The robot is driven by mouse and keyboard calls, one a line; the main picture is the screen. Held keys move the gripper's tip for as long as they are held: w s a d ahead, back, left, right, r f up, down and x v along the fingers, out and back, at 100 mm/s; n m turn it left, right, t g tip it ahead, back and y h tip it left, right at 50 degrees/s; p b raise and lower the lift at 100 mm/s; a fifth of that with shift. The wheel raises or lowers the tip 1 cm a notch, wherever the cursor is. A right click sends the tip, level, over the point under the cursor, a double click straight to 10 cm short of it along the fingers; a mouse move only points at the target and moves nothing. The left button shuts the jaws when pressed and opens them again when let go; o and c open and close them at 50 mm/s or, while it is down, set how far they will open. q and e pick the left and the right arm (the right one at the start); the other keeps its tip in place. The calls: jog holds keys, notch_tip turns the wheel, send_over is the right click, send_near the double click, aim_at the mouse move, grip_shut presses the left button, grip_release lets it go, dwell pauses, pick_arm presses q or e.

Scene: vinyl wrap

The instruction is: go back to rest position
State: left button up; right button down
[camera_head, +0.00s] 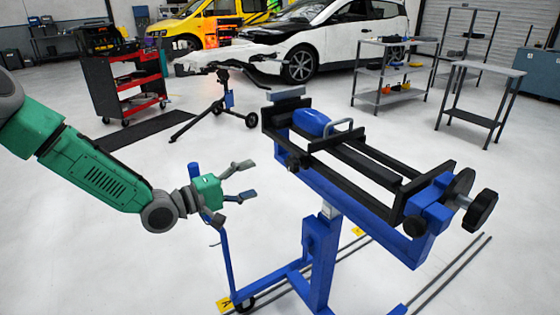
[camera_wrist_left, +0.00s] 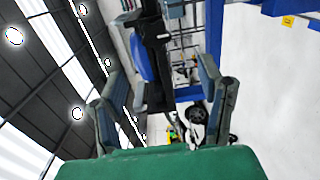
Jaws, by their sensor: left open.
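My left gripper (camera_head: 248,180) reaches in from the left on its green and grey arm. Its fingers are spread with nothing between them, and point right, toward the blue and black clamp stand (camera_head: 345,175). A gap of floor shows between the fingertips and the stand. In the left wrist view the open fingers (camera_wrist_left: 165,95) stand either side of part of the stand seen beyond them. A rounded blue object (camera_head: 312,122) lies on the stand's left end beside a grey handle. It also shows in the wrist view (camera_wrist_left: 138,58). My right gripper is not in view.
A blue post with a wheeled base (camera_head: 228,265) stands just below my left gripper. A red and black tool cart (camera_head: 125,85) is at the back left. A white car (camera_head: 330,40), a black tripod stand (camera_head: 225,100) and grey shelves (camera_head: 395,70) are farther back. The floor at the lower left is clear.

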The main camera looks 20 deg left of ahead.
pick_arm(q)
jog(key=s+d+f+m+g+y, duration=0.2)
jog(key=s+d+f+m+g, duration=0.15)
jog(key=s+f, duration=0.6)
jog(key=s+d+f+m+g+y, duration=0.2)
jog(key=s+d+f+g+y, duration=0.15)
jog(key=s+f, duration=0.6)
jog(key=s+a+f+m+g+y, duration=0.2)
jog(key=s+a+f+g, duration=0.1)
jog(key=s, duration=0.6)
jog(key=s+a+f+m+g+y, duration=0.3)
jog(key=s+a+f, duration=0.1)
jog(key=s, duration=0.5)
jog(key=shift+s+a+m+g, duration=0.3)
jog(key=shift+a+m, duration=0.05)
jog(key=shift+a, duration=0.05)
